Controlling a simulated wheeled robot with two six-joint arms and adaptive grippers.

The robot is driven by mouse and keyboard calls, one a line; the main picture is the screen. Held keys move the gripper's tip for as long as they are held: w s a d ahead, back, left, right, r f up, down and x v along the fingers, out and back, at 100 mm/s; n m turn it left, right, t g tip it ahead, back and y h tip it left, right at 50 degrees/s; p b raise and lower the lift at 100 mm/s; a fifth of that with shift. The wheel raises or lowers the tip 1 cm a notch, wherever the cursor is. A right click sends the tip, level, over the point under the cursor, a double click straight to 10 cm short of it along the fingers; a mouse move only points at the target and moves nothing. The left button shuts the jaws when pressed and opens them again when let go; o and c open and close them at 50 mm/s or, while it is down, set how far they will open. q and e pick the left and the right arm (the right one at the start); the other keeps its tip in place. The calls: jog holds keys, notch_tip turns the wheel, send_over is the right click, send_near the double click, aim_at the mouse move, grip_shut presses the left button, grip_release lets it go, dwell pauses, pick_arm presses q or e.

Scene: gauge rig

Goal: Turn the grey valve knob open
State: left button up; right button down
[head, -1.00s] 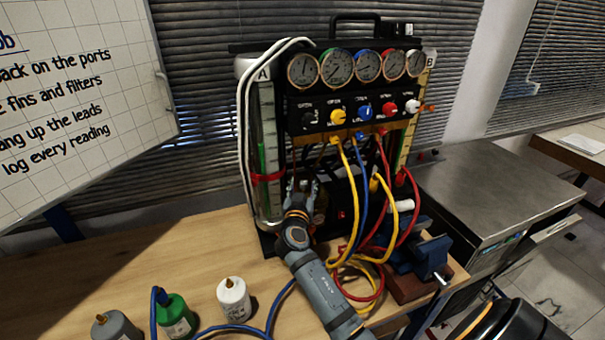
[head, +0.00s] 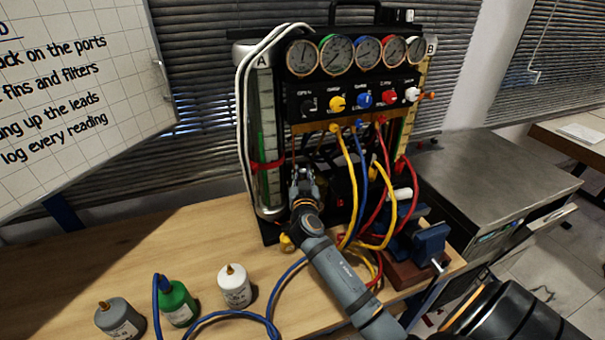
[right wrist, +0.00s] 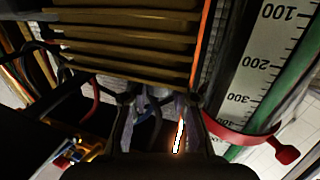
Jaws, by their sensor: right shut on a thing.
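My right gripper (head: 303,172) is in front of the lower left of the gauge rig, below the row of panel knobs and beside the clear tube marked A (head: 266,140). Its fingers are shut on a small greyish part (right wrist: 150,108), mostly hidden between them in the right wrist view; it looks like the grey valve knob, but its shape and turn cannot be read. The panel above carries a dark knob (head: 308,105), a yellow knob (head: 337,103), a blue knob (head: 364,99), a red knob (head: 389,97) and a white knob (head: 411,94). My left gripper is not in view.
Yellow, blue and red hoses (head: 386,225) loop down right of my forearm. A blue vise (head: 430,240) stands at the right. White (head: 234,287), green (head: 177,303) and grey (head: 120,318) bottles stand front left.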

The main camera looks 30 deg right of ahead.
jog(key=shift+n+t+y, duration=0.9)
jog(key=shift+n+y, duration=0.5)
jog(key=shift+y, duration=0.6)
jog(key=c, duration=1.1)
grip_release()
jog(key=shift+c, duration=0.2)
jog(key=v, duration=1.2)
